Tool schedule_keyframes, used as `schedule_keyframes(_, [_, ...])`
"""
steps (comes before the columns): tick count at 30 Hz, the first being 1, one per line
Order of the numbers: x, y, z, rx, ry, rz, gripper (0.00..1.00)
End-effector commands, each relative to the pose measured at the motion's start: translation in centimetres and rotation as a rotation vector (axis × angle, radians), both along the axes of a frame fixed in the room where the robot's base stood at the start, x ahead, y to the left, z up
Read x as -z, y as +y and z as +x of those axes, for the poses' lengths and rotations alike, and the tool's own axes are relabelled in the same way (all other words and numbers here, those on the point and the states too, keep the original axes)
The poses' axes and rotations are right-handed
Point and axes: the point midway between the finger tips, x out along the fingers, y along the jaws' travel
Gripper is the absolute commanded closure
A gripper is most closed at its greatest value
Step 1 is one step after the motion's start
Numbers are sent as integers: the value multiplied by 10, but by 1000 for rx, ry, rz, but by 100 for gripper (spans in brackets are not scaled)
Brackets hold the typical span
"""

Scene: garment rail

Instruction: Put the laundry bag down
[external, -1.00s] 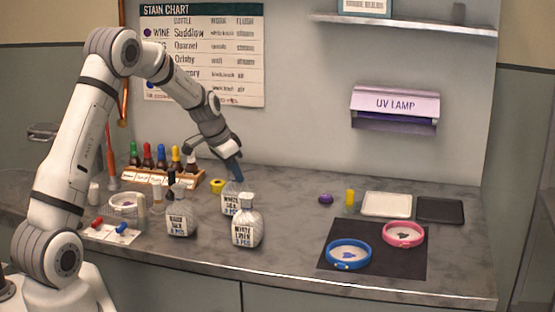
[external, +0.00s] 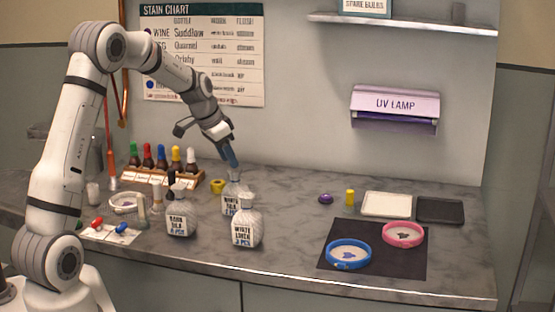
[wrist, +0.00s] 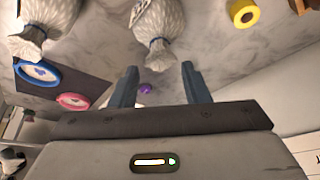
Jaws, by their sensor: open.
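Three whitish laundry bags with tied necks stand upright on the grey marbled counter (external: 300,200). The back bag (external: 235,200) has a label that seems to read white silk. The white linen bag (external: 246,230) stands in front of it, and a third bag (external: 180,220) is to the left. My gripper (external: 232,163) is just above the back bag's neck. In the wrist view its open fingers (wrist: 160,84) are on either side of the line of a bag's neck (wrist: 157,42), with nothing held. A second bag (wrist: 45,20) shows at upper left there.
A dark mat (external: 385,265) holds a blue hoop (external: 348,254) and a pink hoop (external: 403,234). A rack (external: 162,180) of coloured droppers and a yellow ring (external: 217,186) are behind the bags.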

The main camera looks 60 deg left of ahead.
Motion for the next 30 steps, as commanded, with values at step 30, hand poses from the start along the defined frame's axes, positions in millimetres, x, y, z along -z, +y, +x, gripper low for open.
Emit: schedule_keyframes(30, [-94,-158,-82,20,59,-21,58])
